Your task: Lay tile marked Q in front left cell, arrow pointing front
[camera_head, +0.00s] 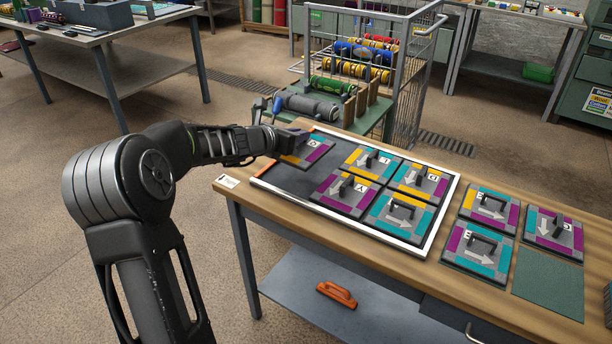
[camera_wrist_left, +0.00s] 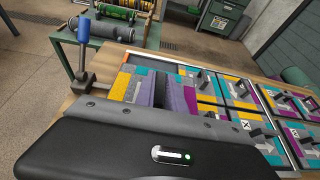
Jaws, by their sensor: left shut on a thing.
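My left gripper (camera_head: 292,141) is shut on the handle of a tile (camera_head: 308,153) with yellow and magenta edges, over the back left part of the silver-framed tray (camera_head: 428,246). Its letter is small and looks like Q or O; its arrow is hidden. The tile also shows in the left wrist view (camera_wrist_left: 135,88), partly covered by the gripper. I cannot tell how far it is above the tray. The front left cell (camera_head: 296,184) looks dark and empty. My right gripper is not in view.
Several handled tiles fill the tray's other cells, including the tile marked A (camera_head: 346,194) beside the front left cell. More tiles, such as one (camera_head: 487,206) with a white arrow, lie right of the tray. A green mat (camera_head: 548,283) is bare.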

